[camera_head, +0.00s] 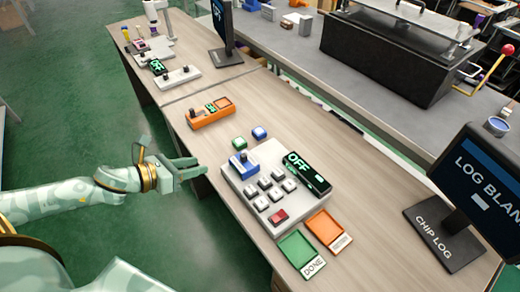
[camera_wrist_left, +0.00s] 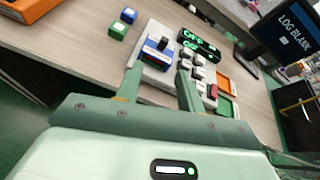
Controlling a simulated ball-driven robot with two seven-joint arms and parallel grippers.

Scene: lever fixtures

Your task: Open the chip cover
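A light grey console (camera_head: 236,190) stands on the wooden table. At its far left corner is a blue-and-white block with a dark lever (camera_head: 243,164), which also shows in the left wrist view (camera_wrist_left: 158,50). I cannot tell for certain which part is the chip cover. A black display (camera_head: 307,174) on the console reads OFF. My left gripper (camera_head: 192,168) is at the table's left edge, beside the console and apart from it. In the left wrist view its two fingers (camera_wrist_left: 160,88) are spread, with nothing between them. My right gripper does not show.
A green cube (camera_head: 239,143) and a blue cube (camera_head: 260,133) sit behind the console. An orange box (camera_head: 210,113) stands farther back. A green DONE tray (camera_head: 298,254) and an orange tray (camera_head: 328,230) lie in front. A CHIP LOG monitor (camera_head: 478,180) stands right.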

